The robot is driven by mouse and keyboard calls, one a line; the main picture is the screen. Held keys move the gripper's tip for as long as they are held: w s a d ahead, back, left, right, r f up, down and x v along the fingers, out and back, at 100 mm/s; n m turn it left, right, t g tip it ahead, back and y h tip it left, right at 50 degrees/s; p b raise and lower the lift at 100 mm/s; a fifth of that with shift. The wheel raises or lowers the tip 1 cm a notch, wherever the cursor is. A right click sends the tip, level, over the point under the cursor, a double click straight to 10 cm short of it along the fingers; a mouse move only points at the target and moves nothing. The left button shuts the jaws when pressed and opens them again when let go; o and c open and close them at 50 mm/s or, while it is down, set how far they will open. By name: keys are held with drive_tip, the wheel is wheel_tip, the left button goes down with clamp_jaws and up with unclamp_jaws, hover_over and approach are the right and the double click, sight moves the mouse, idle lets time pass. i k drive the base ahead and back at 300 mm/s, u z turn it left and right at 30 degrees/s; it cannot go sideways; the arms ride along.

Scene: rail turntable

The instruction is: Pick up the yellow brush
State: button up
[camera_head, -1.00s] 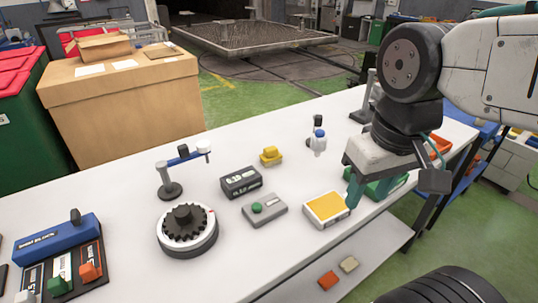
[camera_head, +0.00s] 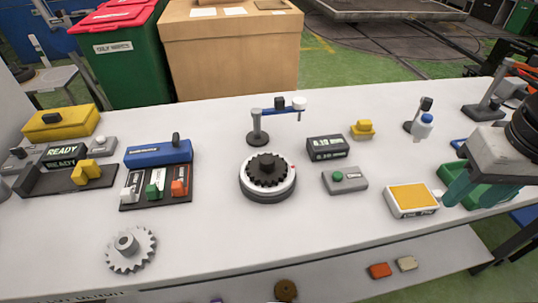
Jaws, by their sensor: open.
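A small yellow object (camera_head: 363,128), which I take for the yellow brush, sits on the white table, right of the middle and toward the back. It is upright, with a raised knob on a wider base, and nothing touches it. My gripper (camera_head: 472,194) is at the right edge of the view, over the green tray (camera_head: 447,173). It is open, with teal fingers pointing down and nothing seen between them. It is to the right of the yellow object and nearer the front, clear of it.
A black display box (camera_head: 327,148), a grey button box (camera_head: 344,180) and a yellow-topped white box (camera_head: 412,199) stand near the yellow object. A geared turntable (camera_head: 267,177) and a thin-armed stand (camera_head: 257,127) are left.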

sight(363, 129)
drive_tip(key=u, duration=0.05)
drive_tip(key=k, duration=1.2)
drive_tip(key=z, duration=0.9)
drive_tip(key=i, duration=1.3)
drive_tip(key=u, duration=0.8)
drive_tip(key=i, duration=0.45)
drive_tip(key=u, duration=0.55)
